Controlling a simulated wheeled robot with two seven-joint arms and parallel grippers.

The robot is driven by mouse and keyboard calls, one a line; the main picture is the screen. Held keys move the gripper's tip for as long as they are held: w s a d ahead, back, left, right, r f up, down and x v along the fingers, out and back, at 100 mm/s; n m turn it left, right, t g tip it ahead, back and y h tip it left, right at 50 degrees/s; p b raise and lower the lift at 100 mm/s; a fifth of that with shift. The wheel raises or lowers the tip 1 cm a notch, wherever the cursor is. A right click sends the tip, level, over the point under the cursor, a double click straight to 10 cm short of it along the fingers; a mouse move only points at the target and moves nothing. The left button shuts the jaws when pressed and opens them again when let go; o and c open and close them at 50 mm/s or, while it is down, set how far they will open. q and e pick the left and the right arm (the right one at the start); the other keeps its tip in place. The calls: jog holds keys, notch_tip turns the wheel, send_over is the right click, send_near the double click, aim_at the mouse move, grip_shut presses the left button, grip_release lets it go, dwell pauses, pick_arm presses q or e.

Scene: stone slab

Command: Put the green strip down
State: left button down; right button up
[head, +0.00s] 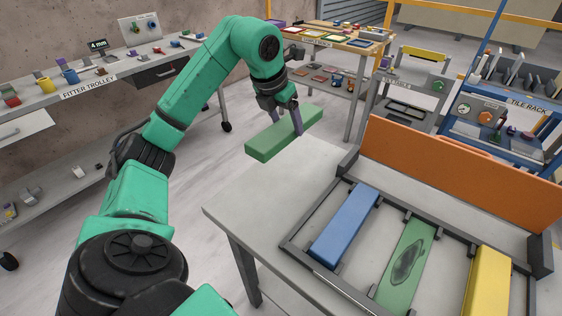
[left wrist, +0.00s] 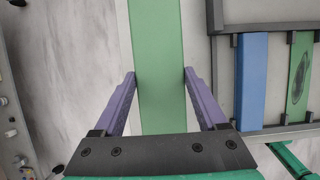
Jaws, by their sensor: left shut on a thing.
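The green strip (head: 278,138) is a long plain block in my left gripper (head: 284,122), held up near the far left edge of the grey table (head: 262,192). In the left wrist view the strip (left wrist: 158,45) runs between the purple fingers of the gripper (left wrist: 160,74), which are shut on its sides. In the dark frame on the table, a flat green area (head: 417,240) with a dark blotch lies between a blue strip (head: 345,223) and a yellow strip (head: 487,285). My right gripper is not in view.
An orange panel (head: 455,170) stands along the table's back edge. Bare table top lies left of the dark frame (head: 318,270). A fitter trolley (head: 95,82) stands at the left, and a tile rack (head: 520,108) stands at the back right.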

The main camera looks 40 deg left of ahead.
pick_arm(q)
jog(key=f, duration=1.4)
jog(key=shift+a+b, duration=0.2)
jog(key=shift+b, duration=0.1)
jog(key=shift+a+f, duration=0.1)
jog(key=shift+f, duration=0.2)
grip_release()
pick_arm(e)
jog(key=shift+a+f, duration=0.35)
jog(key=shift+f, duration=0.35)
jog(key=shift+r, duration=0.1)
